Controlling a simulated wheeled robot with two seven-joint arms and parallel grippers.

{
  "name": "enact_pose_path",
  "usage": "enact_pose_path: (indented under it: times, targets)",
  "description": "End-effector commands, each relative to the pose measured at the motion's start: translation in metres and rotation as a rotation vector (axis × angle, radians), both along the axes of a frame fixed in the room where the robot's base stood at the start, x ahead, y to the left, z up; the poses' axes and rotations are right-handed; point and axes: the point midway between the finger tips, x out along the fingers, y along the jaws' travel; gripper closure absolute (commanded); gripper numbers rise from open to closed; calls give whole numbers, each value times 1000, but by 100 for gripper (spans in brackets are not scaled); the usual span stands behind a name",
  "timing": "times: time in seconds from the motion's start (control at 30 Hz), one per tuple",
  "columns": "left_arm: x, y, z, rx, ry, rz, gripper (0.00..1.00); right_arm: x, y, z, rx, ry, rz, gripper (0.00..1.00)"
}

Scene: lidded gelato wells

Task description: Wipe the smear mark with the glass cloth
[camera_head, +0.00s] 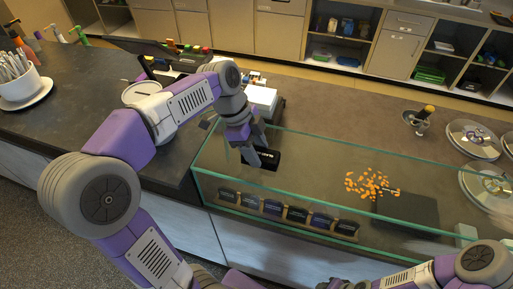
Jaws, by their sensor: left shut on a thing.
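My left gripper (256,153) reaches down at the left part of the glass case (300,190). It is shut on a dark flat item (265,160) with small pale lettering, close to the case's upper glass edge. I cannot tell if this item is the glass cloth, or whether it touches the glass. No other cloth is clearly visible. I cannot make out the smear mark on the glass.
Small dark label cards (297,214) line the case front. Orange pieces (367,184) lie beside a dark board (405,210). Plates (472,139) stand at the right, a metal cup (417,122) near them. A white utensil pot (18,85) sits far left.

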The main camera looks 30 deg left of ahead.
Motion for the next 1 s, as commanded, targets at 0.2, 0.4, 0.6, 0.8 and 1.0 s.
enact_pose_path:
  times: [0.2, 0.4, 0.6, 0.8, 1.0]
  targets:
    - [0, 0, 15, 0, -1, 0, 83, 0, 0, 13, 0, 0, 0, 57]
    - [0, 0, 36, 0, -1, 0, 83, 0, 0, 30, 0, 0, 0, 57]
    - [0, 0, 56, 0, -1, 0, 83, 0, 0, 46, 0, 0, 0, 57]
    - [0, 0, 76, 0, -1, 0, 83, 0, 0, 62, 0, 0, 0, 57]
    - [0, 0, 81, 0, 0, 0, 83, 0, 0, 66, 0, 0, 0, 57]
